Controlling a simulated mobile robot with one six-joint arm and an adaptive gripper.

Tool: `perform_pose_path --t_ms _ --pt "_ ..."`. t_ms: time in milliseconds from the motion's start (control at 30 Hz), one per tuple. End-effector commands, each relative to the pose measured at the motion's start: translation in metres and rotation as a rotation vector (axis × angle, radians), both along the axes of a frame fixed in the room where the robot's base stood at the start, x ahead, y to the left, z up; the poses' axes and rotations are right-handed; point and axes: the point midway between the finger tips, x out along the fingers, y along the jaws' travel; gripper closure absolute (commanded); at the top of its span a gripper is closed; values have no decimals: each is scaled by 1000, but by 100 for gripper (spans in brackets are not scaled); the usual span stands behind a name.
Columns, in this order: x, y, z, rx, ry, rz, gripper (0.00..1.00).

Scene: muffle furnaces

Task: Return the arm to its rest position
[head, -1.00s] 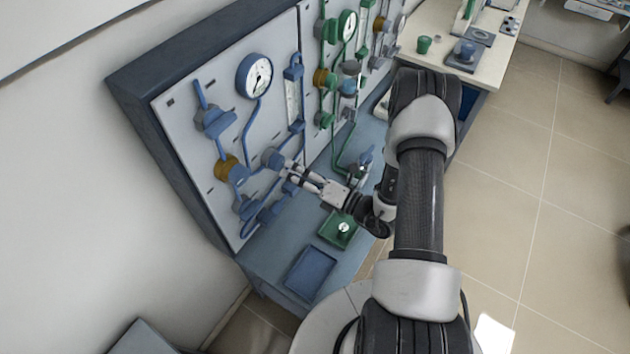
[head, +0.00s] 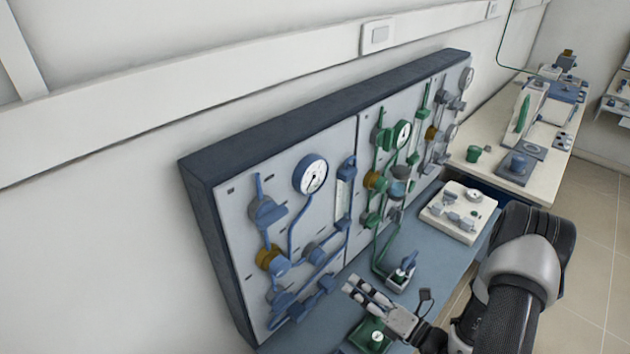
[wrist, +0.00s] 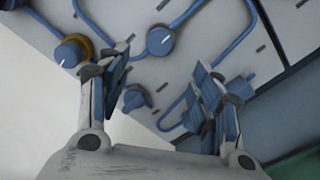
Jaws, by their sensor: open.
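My gripper (head: 367,296) is in the lower middle of the head view, in front of the panel's blue section and above the bench. In the wrist view my gripper (wrist: 160,95) shows its two fingers spread apart with nothing between them. Beyond the fingers is the panel (wrist: 215,45) with blue pipes. A blue round knob (wrist: 160,41) and a blue knob on a yellow collar (wrist: 72,51) show there. The fingers look clear of the panel in the head view. My arm reaches in from the lower right.
The wall panel (head: 235,210) carries blue, green and grey piping with gauges. A side table (head: 480,175) with equipment lies at the upper right.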

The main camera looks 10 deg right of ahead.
Motion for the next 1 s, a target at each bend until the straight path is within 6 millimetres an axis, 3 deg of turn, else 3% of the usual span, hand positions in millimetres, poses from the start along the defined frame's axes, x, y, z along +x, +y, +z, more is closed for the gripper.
perform_pose_path --t_ms 167,367,500,700,867,1000 --pt "2 11 14 -47 -35 64 41" --pt "-9 67 72 -284 -210 384 41" --pt "-40 110 108 -505 -379 664 41" --pt "-96 148 135 -837 -642 1043 41" --pt "-141 155 145 -1113 -872 1328 41" --pt "-170 146 149 -1369 -1083 1558 41"
